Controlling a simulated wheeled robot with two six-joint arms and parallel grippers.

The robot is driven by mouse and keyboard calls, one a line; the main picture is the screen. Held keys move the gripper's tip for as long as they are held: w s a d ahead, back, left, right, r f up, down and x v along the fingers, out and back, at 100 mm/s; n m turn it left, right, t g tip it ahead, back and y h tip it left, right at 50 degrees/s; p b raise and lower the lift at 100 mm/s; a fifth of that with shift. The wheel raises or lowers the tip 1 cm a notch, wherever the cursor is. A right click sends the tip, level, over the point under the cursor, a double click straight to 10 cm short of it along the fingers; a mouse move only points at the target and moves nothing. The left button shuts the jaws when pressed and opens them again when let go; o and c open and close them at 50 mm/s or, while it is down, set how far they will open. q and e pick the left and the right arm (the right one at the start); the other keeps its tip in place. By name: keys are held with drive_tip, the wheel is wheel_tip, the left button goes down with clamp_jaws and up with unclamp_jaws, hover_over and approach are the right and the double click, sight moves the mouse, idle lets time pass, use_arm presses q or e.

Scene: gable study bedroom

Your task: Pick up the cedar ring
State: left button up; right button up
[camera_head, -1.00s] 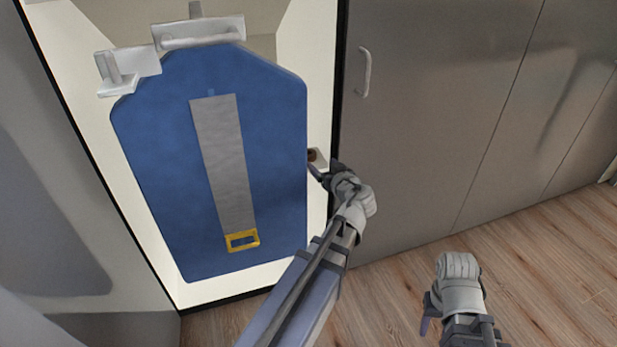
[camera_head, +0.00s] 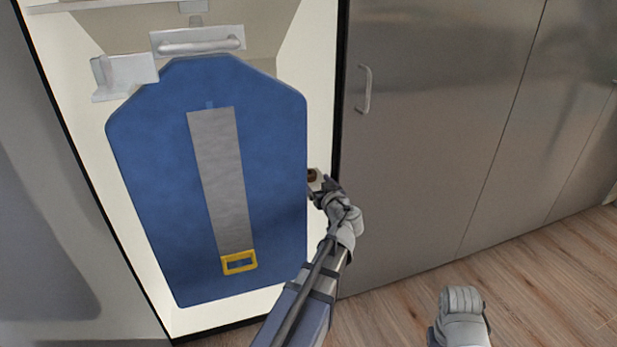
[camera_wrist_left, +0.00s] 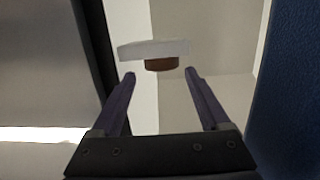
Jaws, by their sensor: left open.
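The cedar ring (camera_head: 312,174) is a small brown piece at a pale bracket, right of the blue board in the lit recess. In the left wrist view the brown ring (camera_wrist_left: 161,64) shows edge-on against the white bracket (camera_wrist_left: 153,48). My left gripper (camera_head: 317,190) is at the ring in the head view and partly covers it. In the wrist view its two dark fingers (camera_wrist_left: 160,76) stand apart, with the ring between and just beyond their tips. I see no contact. Only the wrist of my right arm shows at the lower right; its fingers are cut off or hidden.
The blue board (camera_head: 160,190) with a grey strap and yellow buckle (camera_head: 239,262) hangs close left of my left gripper. Grey cabinet doors (camera_head: 430,150) with a handle (camera_head: 364,90) stand to the right. The wooden floor (camera_head: 550,280) is clear at the lower right.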

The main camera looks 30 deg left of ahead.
sight(311, 178)
use_arm(q)
drive_tip(key=b+x, duration=0.1)
drive_tip(key=x, duration=0.4)
drive_tip(key=shift+s+a+f, duration=0.1)
drive_tip(key=shift+s+f, duration=0.05)
drive_tip(key=c, duration=1.1)
use_arm(e)
drive_tip(key=shift+f, duration=0.5)
drive_tip(key=shift+r, duration=0.1)
